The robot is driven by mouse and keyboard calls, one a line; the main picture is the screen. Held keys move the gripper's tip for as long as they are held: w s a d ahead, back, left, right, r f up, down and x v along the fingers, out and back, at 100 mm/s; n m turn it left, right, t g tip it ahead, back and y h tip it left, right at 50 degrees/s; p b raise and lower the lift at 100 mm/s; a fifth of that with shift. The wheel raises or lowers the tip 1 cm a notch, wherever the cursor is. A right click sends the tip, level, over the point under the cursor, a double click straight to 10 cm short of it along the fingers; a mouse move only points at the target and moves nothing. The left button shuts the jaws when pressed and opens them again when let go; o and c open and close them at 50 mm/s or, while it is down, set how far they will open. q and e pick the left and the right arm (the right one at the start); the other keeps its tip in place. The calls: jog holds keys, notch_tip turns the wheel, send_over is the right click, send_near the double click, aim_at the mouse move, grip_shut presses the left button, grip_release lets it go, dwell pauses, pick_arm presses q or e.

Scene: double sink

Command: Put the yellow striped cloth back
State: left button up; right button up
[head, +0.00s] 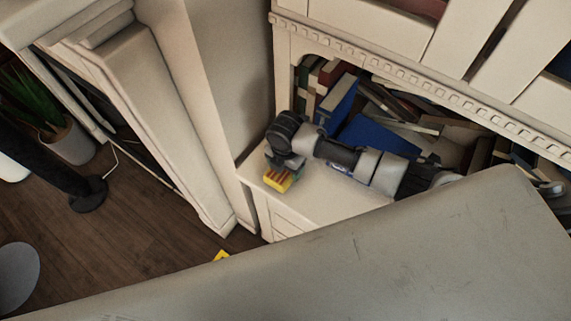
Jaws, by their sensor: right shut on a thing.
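My right gripper (284,166) is shut on a small yellow cloth (277,181) with reddish stripes and a green edge. The cloth is at the left end of a cream cabinet top (340,195), in front of the open bookshelf. Whether the cloth touches that top cannot be told. My right arm reaches in from the right, across the shelf opening. My left gripper is not in view.
Books (385,125) lie jumbled in the shelf. A cream upright panel (165,110) stands left of the gripper. A large pale grey surface (330,265) fills the foreground and partly hides a small yellow thing (221,255). A potted plant (68,142) stands at the left.

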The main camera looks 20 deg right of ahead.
jog(key=shift+f, duration=0.25)
jog(key=o, duration=0.8)
jog(key=shift+r, duration=0.25)
notch_tip(320, 180, up, 12)
jog(key=shift+f+b, duration=0.1)
jog(key=shift+b, duration=0.25)
jog(key=shift+s+f, duration=0.1)
